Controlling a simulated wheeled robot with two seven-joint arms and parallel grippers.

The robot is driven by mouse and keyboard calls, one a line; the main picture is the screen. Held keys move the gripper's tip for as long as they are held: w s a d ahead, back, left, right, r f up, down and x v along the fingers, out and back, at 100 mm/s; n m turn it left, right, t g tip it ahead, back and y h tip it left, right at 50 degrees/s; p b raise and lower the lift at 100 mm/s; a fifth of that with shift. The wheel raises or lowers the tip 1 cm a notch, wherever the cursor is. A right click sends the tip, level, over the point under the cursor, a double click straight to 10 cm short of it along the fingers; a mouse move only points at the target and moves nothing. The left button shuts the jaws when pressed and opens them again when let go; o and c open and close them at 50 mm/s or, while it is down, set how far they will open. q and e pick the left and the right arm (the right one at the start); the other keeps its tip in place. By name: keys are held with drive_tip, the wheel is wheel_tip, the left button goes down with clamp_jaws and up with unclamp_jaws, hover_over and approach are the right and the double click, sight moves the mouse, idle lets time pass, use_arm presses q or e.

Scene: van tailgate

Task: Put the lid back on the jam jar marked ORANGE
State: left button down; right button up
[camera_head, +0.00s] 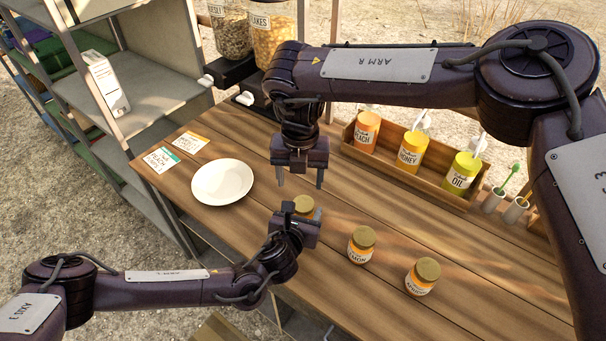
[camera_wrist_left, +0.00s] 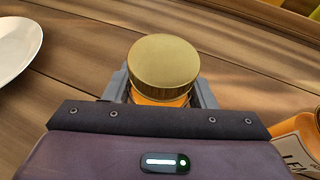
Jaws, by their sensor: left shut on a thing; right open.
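A small jar with orange contents (camera_wrist_left: 158,98) stands between the fingers of my left gripper (camera_head: 304,214), which is shut on it. Its label is hidden, so I cannot read its name. A gold lid (camera_wrist_left: 164,62) sits on top of this jar and looks level; I cannot tell how tight it is. The same lid shows in the head view (camera_head: 304,202). My right gripper (camera_head: 300,181) is open and empty, pointing down just above the lid.
Two lidded jars, lemon (camera_head: 361,246) and apricot (camera_head: 422,277), stand to the right on the wooden table (camera_head: 345,290). A white plate (camera_head: 222,182) and two cards (camera_head: 161,160) lie left.

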sight(303, 203)
drive_tip(key=n, duration=0.2)
drive_tip(key=shift+d+r+n, duration=0.3)
drive_tip(key=shift+n, duration=0.1)
drive_tip(key=shift+f, duration=4.05)
drive_tip(key=shift+s, duration=0.1)
drive_tip(key=c, duration=1)
drive_tip(key=m, duration=0.4)
drive_tip(key=shift+a+m, duration=0.1)
drive_tip(key=shift+m, duration=0.3)
drive_tip(key=m, duration=0.6)
drive_tip(key=shift+m, duration=0.3)
drive_tip(key=o, duration=1.2)
drive_tip(key=shift+c, duration=0.2)
